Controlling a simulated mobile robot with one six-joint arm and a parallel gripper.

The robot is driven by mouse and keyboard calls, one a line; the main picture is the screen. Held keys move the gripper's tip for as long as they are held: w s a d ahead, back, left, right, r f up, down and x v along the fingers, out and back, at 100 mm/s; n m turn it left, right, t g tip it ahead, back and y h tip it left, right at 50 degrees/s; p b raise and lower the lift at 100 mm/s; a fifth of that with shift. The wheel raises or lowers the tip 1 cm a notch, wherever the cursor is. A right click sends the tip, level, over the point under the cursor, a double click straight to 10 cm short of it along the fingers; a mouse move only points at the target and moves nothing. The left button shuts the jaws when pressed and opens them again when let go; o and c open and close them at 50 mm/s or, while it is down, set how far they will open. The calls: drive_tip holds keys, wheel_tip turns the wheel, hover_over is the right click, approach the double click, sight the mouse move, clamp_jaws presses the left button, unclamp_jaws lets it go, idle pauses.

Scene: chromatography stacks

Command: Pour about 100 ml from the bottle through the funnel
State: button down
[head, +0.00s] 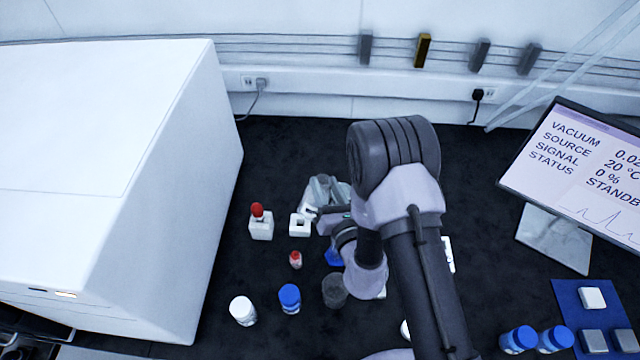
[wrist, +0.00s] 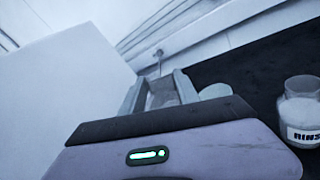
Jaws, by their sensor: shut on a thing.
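My gripper (head: 322,213) is at the middle of the bench, partly hidden by my own arm. It is shut on a clear, greyish glass vessel (head: 321,188), which looks like the bottle, held beside a small white block. In the wrist view my gripper (wrist: 160,92) has its two fingers on either side of a pale, see-through body (wrist: 163,94). The bottle's tilt and liquid level cannot be made out. I cannot pick out the funnel for certain. A clear jar labelled "RINS…" (wrist: 300,112) with pale contents stands at the right of the wrist view.
A red-capped vial (head: 295,260), white-capped jar (head: 242,310), blue-capped jar (head: 289,298) and dark jar (head: 335,291) stand nearer. A large white instrument (head: 110,180) bounds the left; a monitor (head: 580,165) the right.

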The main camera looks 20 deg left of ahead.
drive_tip(key=shift+w+d, duration=0.1)
drive_tip(key=shift+w+d+f+m, duration=0.1)
drive_tip(key=shift+w+d+m, duration=0.2)
drive_tip(key=shift+m, duration=0.3)
drive_tip(key=shift+p, duration=0.3)
drive_tip(key=shift+w+d+f+m, duration=0.1)
drive_tip(key=shift+w+d+m, duration=0.05)
drive_tip(key=shift+m, duration=0.35)
drive_tip(key=shift+f, duration=0.1)
drive_tip(key=shift+w+f+m+g+p, duration=0.1)
drive_tip(key=shift+f+m+g+p, duration=0.15)
drive_tip(key=shift+m+p, duration=0.3)
